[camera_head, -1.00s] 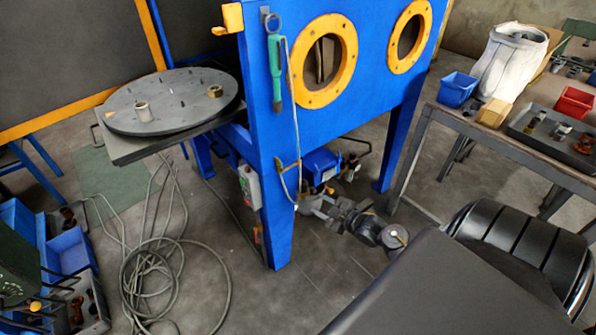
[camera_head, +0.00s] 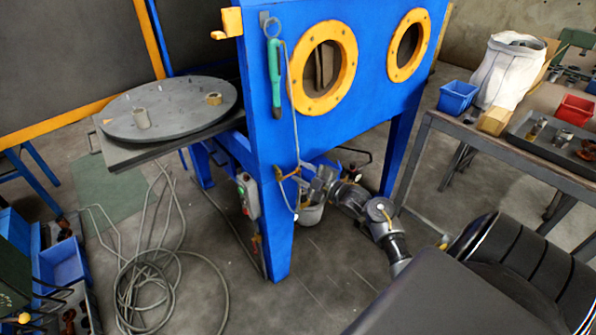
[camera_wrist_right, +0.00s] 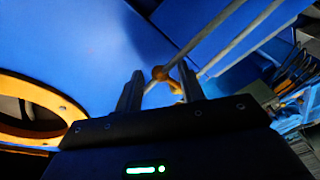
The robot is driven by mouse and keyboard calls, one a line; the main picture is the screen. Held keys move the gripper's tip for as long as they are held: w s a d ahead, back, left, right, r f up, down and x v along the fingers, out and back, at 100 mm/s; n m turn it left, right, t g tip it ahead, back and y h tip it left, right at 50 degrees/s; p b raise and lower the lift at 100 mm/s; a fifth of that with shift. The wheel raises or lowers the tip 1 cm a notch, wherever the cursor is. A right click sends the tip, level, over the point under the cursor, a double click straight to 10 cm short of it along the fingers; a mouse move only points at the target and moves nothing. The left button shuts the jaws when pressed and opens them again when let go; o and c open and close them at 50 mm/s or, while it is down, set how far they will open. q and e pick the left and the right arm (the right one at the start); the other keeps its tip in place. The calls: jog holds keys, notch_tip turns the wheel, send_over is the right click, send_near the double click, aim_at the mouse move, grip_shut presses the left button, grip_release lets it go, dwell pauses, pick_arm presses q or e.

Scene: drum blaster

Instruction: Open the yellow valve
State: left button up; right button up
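The yellow valve (camera_head: 288,173) is a small handle on the pale hose at the front corner of the blue blasting cabinet. In the right wrist view, the yellow valve (camera_wrist_right: 163,75) shows between the two fingertips, with the hose running past it at a slant. My right gripper (camera_head: 309,176) is just right of the valve, low in front of the cabinet. In the wrist view my right gripper (camera_wrist_right: 160,88) is open, its fingers apart on either side of the valve. I cannot tell whether they touch it. My left gripper is out of view.
The blue cabinet (camera_head: 350,130) with yellow-ringed ports stands right behind the gripper. A grey control box (camera_head: 248,195) is on its front leg. A round turntable (camera_head: 180,105) is at left, coiled cables (camera_head: 150,280) below. A workbench (camera_head: 500,140) stands at right.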

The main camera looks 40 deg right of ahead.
jog(key=shift+w+a, duration=0.2)
jog(key=shift+w, duration=0.85)
grip_shut()
